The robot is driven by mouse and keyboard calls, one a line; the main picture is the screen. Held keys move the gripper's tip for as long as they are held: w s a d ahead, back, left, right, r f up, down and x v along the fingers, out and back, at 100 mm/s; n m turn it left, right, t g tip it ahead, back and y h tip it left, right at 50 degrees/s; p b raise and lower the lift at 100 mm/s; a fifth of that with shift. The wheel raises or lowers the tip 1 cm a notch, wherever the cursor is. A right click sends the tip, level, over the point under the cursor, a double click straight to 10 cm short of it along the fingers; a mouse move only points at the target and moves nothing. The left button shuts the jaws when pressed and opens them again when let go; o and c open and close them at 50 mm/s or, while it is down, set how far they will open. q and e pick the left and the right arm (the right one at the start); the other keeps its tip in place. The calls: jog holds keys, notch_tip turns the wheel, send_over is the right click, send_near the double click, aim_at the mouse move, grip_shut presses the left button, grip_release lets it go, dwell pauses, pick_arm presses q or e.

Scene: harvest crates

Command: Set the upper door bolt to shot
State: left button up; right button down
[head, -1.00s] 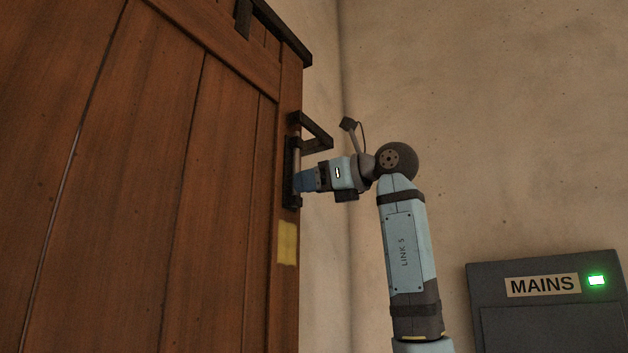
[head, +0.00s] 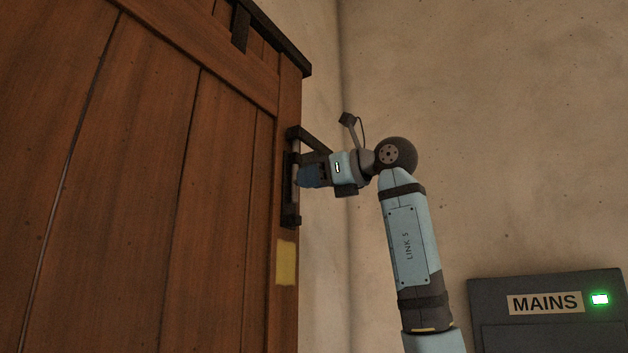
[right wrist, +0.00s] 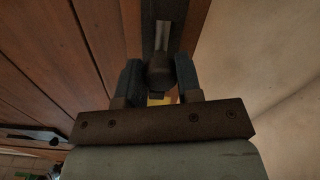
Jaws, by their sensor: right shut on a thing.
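The upper door bolt (head: 295,203) is a dark upright fitting with a paler metal rod, mounted near the right edge of the brown plank door (head: 140,190). My right gripper (head: 302,177) reaches it from the right and is shut on the bolt's knob. In the right wrist view the dark round knob (right wrist: 159,73) sits between the two fingers, with the pale rod showing beyond it. The gripper's fingers hide part of the bolt in the head view. My left gripper is not in view.
A dark angled bracket (head: 311,137) juts out just above my right gripper. A yellow patch (head: 286,263) is below the bolt. A dark bar (head: 280,37) runs along the door's top. A grey MAINS box (head: 546,287) with a green light is on the wall at right.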

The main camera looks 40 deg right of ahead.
jog(key=shift+d+r, duration=0.1)
jog(key=shift+r, duration=0.2)
jog(key=c, duration=1.1)
grip_release()
jog(key=o, duration=0.3)
jog(key=shift+f, duration=0.1)
jog(key=b+v, duration=0.3)
jog(key=v, duration=1)
jog(key=shift+s+b, duration=0.35)
